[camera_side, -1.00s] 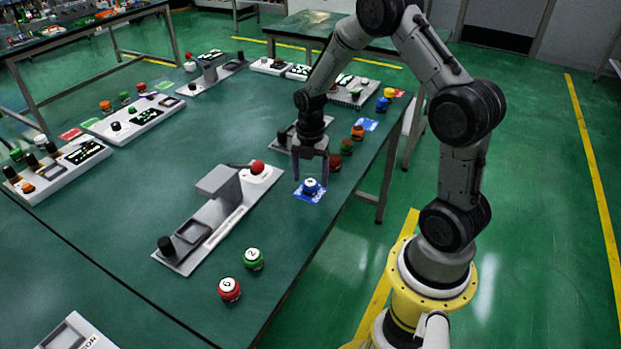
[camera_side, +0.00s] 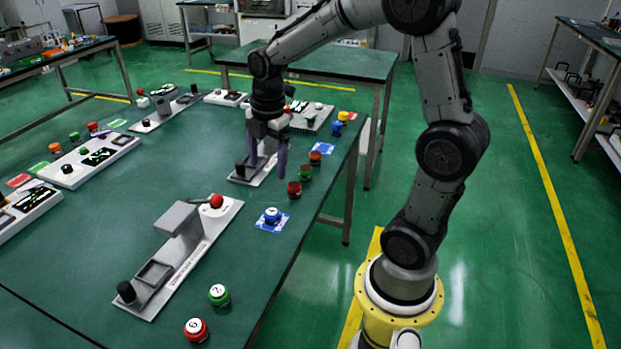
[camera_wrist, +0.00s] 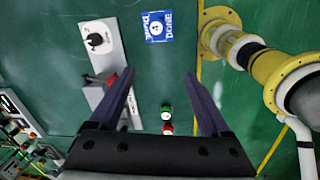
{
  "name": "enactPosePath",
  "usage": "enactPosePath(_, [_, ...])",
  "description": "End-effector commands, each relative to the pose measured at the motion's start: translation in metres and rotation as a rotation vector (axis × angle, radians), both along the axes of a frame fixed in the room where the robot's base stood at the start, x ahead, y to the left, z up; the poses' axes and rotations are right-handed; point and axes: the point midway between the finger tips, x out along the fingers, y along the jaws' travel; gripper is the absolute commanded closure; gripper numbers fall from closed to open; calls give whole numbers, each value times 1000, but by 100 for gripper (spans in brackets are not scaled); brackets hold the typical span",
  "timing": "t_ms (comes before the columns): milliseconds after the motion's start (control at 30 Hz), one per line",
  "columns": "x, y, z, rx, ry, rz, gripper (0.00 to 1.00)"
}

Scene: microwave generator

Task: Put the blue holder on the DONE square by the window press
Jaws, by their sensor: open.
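The blue holder (camera_side: 271,215), with a white numbered top, sits upright on the blue DONE square (camera_side: 265,226) beside the grey press (camera_side: 183,240) with a red knob. In the wrist view the holder (camera_wrist: 156,28) lies inside the square's outline, with "DONE" lettering (camera_wrist: 168,20) showing at its side. My gripper (camera_side: 267,171) is open and empty, raised above the table and apart from the holder. Its two spread fingers (camera_wrist: 160,73) also show in the wrist view, with nothing between their tips.
A green holder (camera_side: 219,295) and a red one (camera_side: 196,329) stand near the front edge. Red (camera_side: 294,189), green (camera_side: 305,172) and orange (camera_side: 316,159) holders line the right edge. White control panels (camera_side: 92,160) stand at left. The table's middle is clear.

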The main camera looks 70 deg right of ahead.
Motion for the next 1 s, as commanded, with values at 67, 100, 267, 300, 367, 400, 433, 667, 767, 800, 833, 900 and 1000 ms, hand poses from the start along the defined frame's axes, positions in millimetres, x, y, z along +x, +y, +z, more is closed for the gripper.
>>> enactPosePath(67, [-17,20,22,10,-60,-150,19])
enactPosePath(100, [-26,29,30,21,-86,-232,19])
enactPosePath(267, [-65,61,56,95,-192,-559,19])
enactPosePath(300, [-75,68,60,120,-217,-639,19])
enactPosePath(367, [-91,77,65,164,-251,-759,19])
enactPosePath(400, [-102,83,67,195,-272,-838,19])
enactPosePath(433, [-109,86,68,221,-285,-894,19])
enactPosePath(667, [-151,104,66,384,-342,-1218,19])
enactPosePath(767, [-158,106,65,423,-347,-1285,19])
enactPosePath(800, [-160,107,64,430,-348,-1301,19])
enactPosePath(833, [-161,107,64,433,-348,-1307,19])
enactPosePath(900, [-161,107,64,438,-347,-1317,19])
enactPosePath(1000, [-161,107,64,437,-346,-1317,19])
